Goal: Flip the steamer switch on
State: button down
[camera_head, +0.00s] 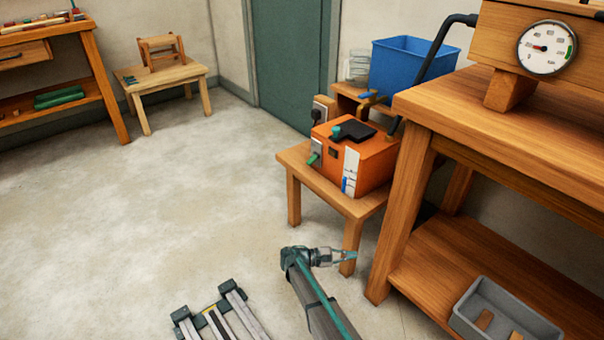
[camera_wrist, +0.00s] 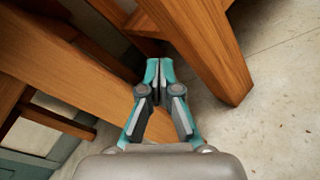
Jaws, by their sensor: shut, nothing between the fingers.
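The steamer (camera_head: 362,156) is an orange box on a low wooden stool (camera_head: 330,186) near the middle of the head view. A grey plate with a green lever (camera_head: 314,157), which looks like the switch, is on its left side; its position is too small to tell. My gripper (camera_head: 350,255) is in front of and below the stool, apart from the steamer. In the wrist view my gripper (camera_wrist: 154,64) is shut and empty, with wooden legs beyond its tips. The steamer and switch do not show clearly in the wrist view.
A large workbench (camera_head: 420,150) stands right of the stool, with a grey bin (camera_head: 500,312) on its lower shelf. A blue tank (camera_head: 408,68) stands behind the steamer, and a dark hose (camera_head: 430,70) runs by it. The floor to the left (camera_head: 170,190) is clear.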

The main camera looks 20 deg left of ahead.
jog(key=w+a+r+n+t, duration=0.3)
jog(key=a+r, duration=0.1)
jog(key=a, duration=0.2)
jog(key=w+a+r+n+t, duration=0.3)
jog(key=a+r+t, duration=0.1)
jog(key=a, duration=0.2)
jog(key=n+t+y, duration=0.2)
jog(key=n+t, duration=0.6)
send_near(308, 179)
notch_tip(308, 179, up, 4)
jog(key=shift+s+a, duration=0.1)
jog(key=shift+g, duration=0.4)
jog(key=shift+m, duration=0.3)
jog(key=b+x, duration=0.3)
jog(key=x, duration=0.5)
jog(key=shift+r, duration=0.2)
jog(key=shift+b+x, duration=0.3)
jog(key=shift+x, duration=0.6)
jog(key=shift+r+p, duration=0.15)
jog(key=shift+p, duration=0.2)
